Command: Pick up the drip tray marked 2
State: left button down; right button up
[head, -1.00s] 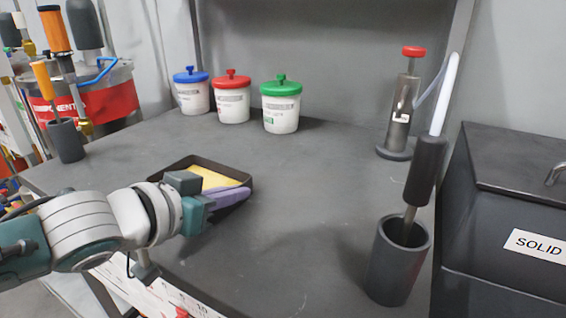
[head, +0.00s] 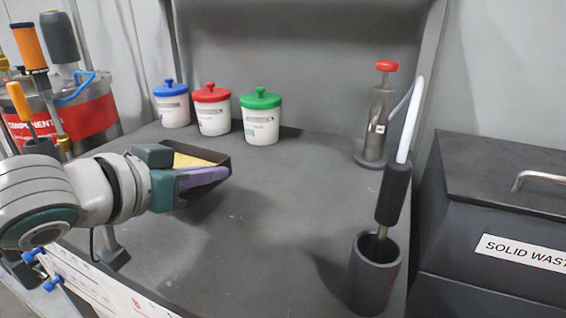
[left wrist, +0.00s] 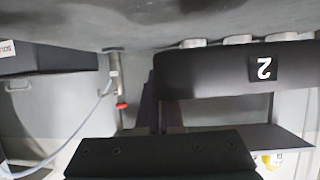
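The drip tray (head: 222,159) is a shallow black tray with a yellow pad (head: 190,160) inside. It is raised and tilted above the grey bench. In the left wrist view, which is upside down, the tray's black wall (left wrist: 210,72) bears a white "2" label (left wrist: 263,68). My left gripper (head: 205,177), with purple fingers, is shut on the tray's near edge. Its fingers show beside the tray wall in the left wrist view (left wrist: 152,105). The gripper hides the tray's near side in the head view. My right gripper is not in view.
White tubs with blue (head: 171,105), red (head: 213,112) and green (head: 261,118) lids stand behind the tray. A red-topped metal dispenser (head: 376,125), a dark cup (head: 373,275) holding a handled tool, and a solid waste bin (head: 500,220) stand right. The bench's middle (head: 300,190) is clear.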

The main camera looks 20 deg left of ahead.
pick_arm(q)
notch_tip(320, 180, up, 13)
jog(key=p, duration=0.3)
dwell(0.4)
jog(key=shift+w, duration=0.1)
